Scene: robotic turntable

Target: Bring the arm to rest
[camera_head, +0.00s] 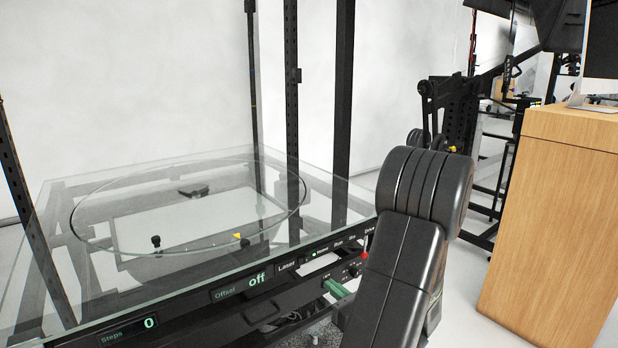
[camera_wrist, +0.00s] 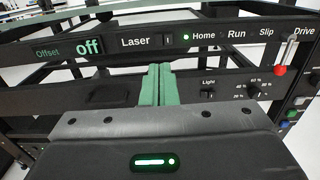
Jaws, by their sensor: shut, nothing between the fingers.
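My gripper (camera_wrist: 159,70) shows in the wrist view with its two green fingers together, shut and empty. The fingertips are in front of the turntable's control panel (camera_wrist: 222,60), below the Laser and Home labels. I cannot tell whether they touch it. In the head view the green fingers of my gripper (camera_head: 335,287) show small beside the panel's right part, and my arm hides much around them. The turntable's glass top (camera_head: 60,225) lies behind the panel, with a round glass plate (camera_head: 180,225) on it. The panel reads off at Offset and 0 at Steps.
The panel has a small switch (camera_wrist: 168,40) by Laser, a red-tipped lever (camera_wrist: 281,70) by Drive and a Light knob (camera_wrist: 208,95). Dark upright posts (camera_head: 343,110) rise by the glass. A wooden cabinet (camera_head: 550,220) stands at the right, with pale floor between it and my arm.

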